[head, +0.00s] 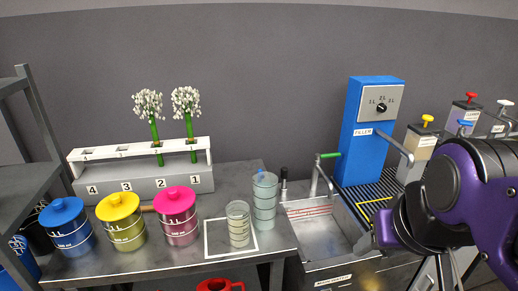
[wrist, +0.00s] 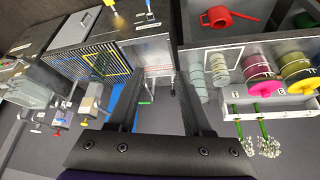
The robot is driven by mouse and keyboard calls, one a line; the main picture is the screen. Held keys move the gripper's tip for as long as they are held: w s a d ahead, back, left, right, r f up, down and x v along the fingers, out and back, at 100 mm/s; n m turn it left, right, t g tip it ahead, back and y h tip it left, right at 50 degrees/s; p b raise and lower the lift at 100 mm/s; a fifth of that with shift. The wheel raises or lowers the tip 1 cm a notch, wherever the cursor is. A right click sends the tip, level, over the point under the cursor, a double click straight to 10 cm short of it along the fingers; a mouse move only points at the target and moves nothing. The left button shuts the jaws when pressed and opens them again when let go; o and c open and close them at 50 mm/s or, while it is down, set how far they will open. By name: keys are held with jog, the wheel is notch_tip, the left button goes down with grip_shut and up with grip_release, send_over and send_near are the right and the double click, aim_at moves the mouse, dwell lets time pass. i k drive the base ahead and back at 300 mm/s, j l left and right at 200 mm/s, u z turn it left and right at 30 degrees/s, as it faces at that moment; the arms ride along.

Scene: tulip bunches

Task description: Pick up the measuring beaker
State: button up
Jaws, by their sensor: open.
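Two clear graduated vessels stand upright on the grey bench. The shorter beaker (head: 238,224) is inside a white square outline; the taller one (head: 265,196) stands just behind it to the right. I cannot tell for certain which one the task names. In the wrist view the shorter one (wrist: 220,68) and the taller one (wrist: 196,72) show right of the fingers, with the picture upside down. My gripper (wrist: 156,85) is open and empty. In the head view my gripper (head: 372,238) is to the right of both vessels, over the sink's right side, touching neither.
Blue (head: 66,226), yellow (head: 121,221) and pink (head: 178,216) lidded jars stand to the left. Behind them a numbered rack (head: 150,180) holds white flowers. A sink (head: 325,232), blue filler (head: 367,135) and dispensers are right. A red watering can (wrist: 229,17) is below the bench.

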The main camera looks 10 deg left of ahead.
aim_at(237, 212)
jog(key=u, duration=0.9)
